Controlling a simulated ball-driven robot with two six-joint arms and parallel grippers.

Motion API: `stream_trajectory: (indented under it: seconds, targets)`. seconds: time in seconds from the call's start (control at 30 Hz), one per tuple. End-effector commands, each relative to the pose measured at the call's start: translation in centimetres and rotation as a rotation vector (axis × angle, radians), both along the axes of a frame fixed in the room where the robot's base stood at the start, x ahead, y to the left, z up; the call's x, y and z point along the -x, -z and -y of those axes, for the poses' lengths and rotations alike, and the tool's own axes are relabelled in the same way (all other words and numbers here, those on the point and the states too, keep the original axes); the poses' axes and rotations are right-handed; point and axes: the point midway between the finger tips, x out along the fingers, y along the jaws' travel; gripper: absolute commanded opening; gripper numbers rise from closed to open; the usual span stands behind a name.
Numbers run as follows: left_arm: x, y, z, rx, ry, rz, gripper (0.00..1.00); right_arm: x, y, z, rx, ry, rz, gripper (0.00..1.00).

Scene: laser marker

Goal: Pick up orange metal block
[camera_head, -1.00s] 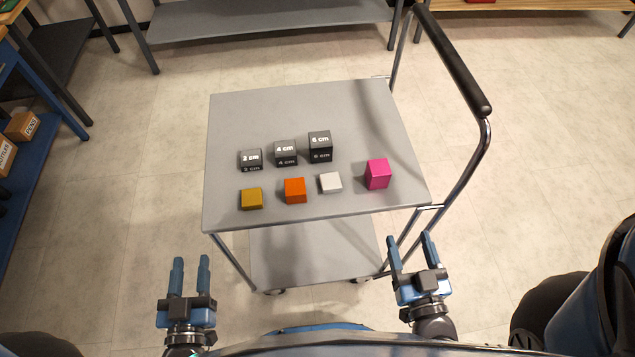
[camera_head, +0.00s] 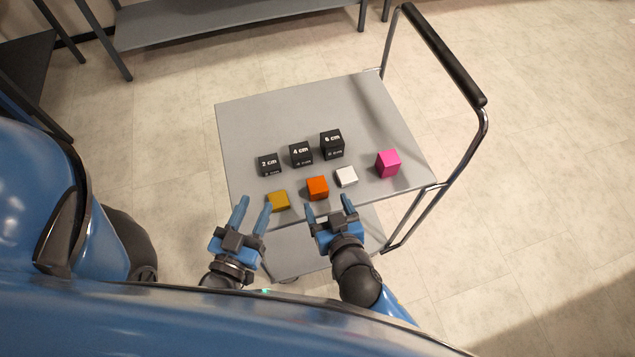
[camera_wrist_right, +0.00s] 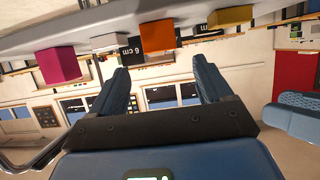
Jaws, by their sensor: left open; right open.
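The orange metal block (camera_head: 317,188) stands near the front edge of the grey cart top, between a yellow block and a white block. It also shows in the right wrist view (camera_wrist_right: 158,37), upside down, beyond the gap between the fingers. My right gripper (camera_head: 331,208) is open and empty, just in front of the cart's near edge and close to the orange block, not touching it. It also shows in the right wrist view (camera_wrist_right: 160,82). My left gripper (camera_head: 254,207) is open and empty, left of the right one, near the yellow block.
The yellow block (camera_head: 278,201), white block (camera_head: 347,176) and magenta block (camera_head: 388,163) share the front row. Black blocks marked 2 cm (camera_head: 269,165), 4 cm (camera_head: 301,154) and 6 cm (camera_head: 332,144) stand behind. The cart top (camera_head: 290,105) is clear at the back. A handle (camera_head: 443,52) rises at the right.

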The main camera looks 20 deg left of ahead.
Motion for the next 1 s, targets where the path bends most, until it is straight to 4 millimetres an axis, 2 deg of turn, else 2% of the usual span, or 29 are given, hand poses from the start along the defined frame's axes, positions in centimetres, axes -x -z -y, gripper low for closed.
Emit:
stream_trajectory:
  seconds: [0.07,0.33,0.67,1.0]
  targets:
    - [0.0,-0.3,0.0,0.000,0.000,0.000,0.43,-0.3,-0.2,-0.9,0.000,-0.001,-0.001,0.79]
    - [0.0,-0.9,0.0,0.000,0.000,0.000,0.43,-3.0,1.2,-2.7,0.000,0.000,-0.002,0.79]
    - [0.0,-1.3,0.0,0.000,0.000,0.000,0.43,-4.4,2.0,-3.5,0.001,-0.001,-0.003,0.79]
    - [0.0,-2.3,0.0,0.000,0.000,0.000,0.43,-7.3,3.8,-5.0,0.001,-0.001,-0.002,0.79]
